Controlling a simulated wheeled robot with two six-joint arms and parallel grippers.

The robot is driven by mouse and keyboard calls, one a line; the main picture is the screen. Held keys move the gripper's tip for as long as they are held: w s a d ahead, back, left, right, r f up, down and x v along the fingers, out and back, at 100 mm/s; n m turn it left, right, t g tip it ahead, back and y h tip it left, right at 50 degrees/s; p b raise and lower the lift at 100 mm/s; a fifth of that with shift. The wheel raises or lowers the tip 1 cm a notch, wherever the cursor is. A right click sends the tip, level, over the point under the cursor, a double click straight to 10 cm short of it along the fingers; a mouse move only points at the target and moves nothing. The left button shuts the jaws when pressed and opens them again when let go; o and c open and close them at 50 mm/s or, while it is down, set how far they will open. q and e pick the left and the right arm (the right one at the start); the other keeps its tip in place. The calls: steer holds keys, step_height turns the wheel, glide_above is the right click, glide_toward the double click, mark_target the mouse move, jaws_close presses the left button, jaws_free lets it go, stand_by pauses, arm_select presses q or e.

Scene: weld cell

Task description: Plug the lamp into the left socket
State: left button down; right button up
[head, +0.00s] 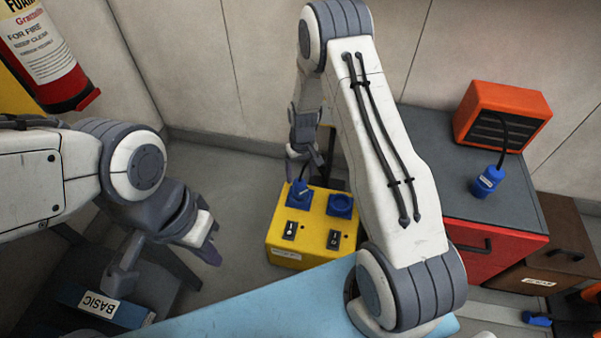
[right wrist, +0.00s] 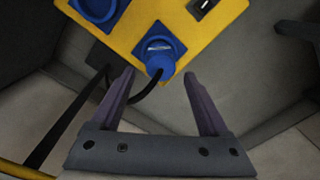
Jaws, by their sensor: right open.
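The yellow socket box (head: 315,259) stands on the floor behind the light blue surface. A blue plug (head: 299,190) is in its left socket (head: 290,203); it also shows in the right wrist view (right wrist: 161,66) with a white label and a black cord. I cannot tell whether it is fully seated. The right socket (head: 341,206) holds no plug. My right gripper (right wrist: 159,80) is open, its fingertips just short of the plug and either side of it, apart from it. My left gripper (head: 163,262) is open and empty at the left. No lamp is recognizable.
An orange heater-like unit (head: 504,112) stands on the red cabinet (head: 490,262) with its blue plug (head: 487,182). Two dark switches are on the yellow box. A box marked BASIC (head: 105,307) is lower left. A fire extinguisher (head: 42,52) hangs upper left.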

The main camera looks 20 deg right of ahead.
steer(key=shift+r+p, duration=1.15)
steer(key=shift+r, duration=0.4)
steer(key=shift+f, duration=0.1)
